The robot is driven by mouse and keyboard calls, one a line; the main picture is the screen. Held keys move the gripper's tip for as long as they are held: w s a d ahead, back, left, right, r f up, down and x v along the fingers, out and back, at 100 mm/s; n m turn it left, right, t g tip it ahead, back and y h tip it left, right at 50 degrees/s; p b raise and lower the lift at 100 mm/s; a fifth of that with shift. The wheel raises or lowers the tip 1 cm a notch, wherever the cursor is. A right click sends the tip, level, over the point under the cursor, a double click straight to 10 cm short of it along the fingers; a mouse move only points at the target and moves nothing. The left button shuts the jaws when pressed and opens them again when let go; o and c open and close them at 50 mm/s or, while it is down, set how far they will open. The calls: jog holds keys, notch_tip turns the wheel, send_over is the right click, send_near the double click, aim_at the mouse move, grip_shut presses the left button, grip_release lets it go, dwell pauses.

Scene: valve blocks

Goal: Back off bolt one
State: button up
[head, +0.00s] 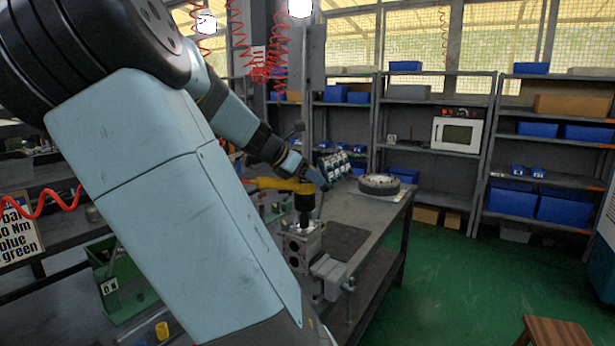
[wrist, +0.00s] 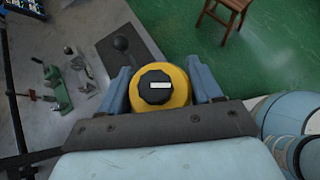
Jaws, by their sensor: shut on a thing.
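My gripper (head: 314,177) is shut on a yellow power tool (head: 282,184) and holds it above the workbench. The tool's dark lower end (head: 304,206) points down at the top of a grey metal valve block (head: 301,246). I cannot tell whether it touches the block. In the wrist view the tool's yellow body with a black cap (wrist: 155,89) sits between the blue fingers of my gripper (wrist: 162,84). Bolt one cannot be made out; the tool and my arm cover much of the block's top.
The block stands by a grey vise (head: 330,277) on the steel bench (head: 362,212). A round flanged part (head: 379,184) lies further back. A green fixture (wrist: 57,92) shows in the wrist view. A wooden stool (head: 553,332) stands on the open green floor at right.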

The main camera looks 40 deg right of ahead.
jog(key=shift+f, duration=0.95)
dwell(1.8)
jog(key=shift+s, duration=0.1)
dwell(2.2)
jog(key=shift+r, duration=0.2)
dwell(0.7)
jog(key=shift+r, duration=3.5)
jog(key=shift+d, duration=0.1)
